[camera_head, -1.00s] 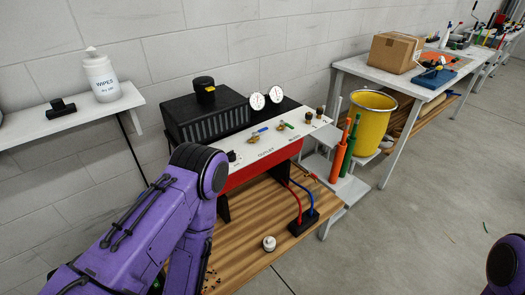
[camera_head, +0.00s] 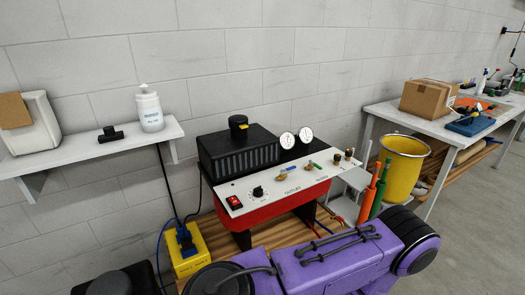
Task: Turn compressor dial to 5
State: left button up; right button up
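The compressor is a black ribbed unit (camera_head: 238,150) behind a red box (camera_head: 275,206) with a white, sloping top panel (camera_head: 305,183). The compressor dial (camera_head: 258,192) is a small black knob on the left part of that panel, with marks around it too small to read. A red rocker switch (camera_head: 234,202) sits just left of it. Two round white gauges (camera_head: 296,138) stand at the back. A purple arm of mine crosses the bottom, in front of the compressor's lower right. Neither gripper shows, and nothing of mine touches the dial.
A yellow box with a blue plug (camera_head: 187,248) stands at the compressor's left. A wall shelf (camera_head: 95,150) holds a wipes bottle (camera_head: 150,110). Orange and green cylinders (camera_head: 372,195) and a yellow bucket (camera_head: 403,168) are at right. A table (camera_head: 440,123) holds a carton (camera_head: 427,98).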

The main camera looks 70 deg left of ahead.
aim_at(258, 191)
jog(key=k, duration=0.45)
jog(key=u, duration=0.7)
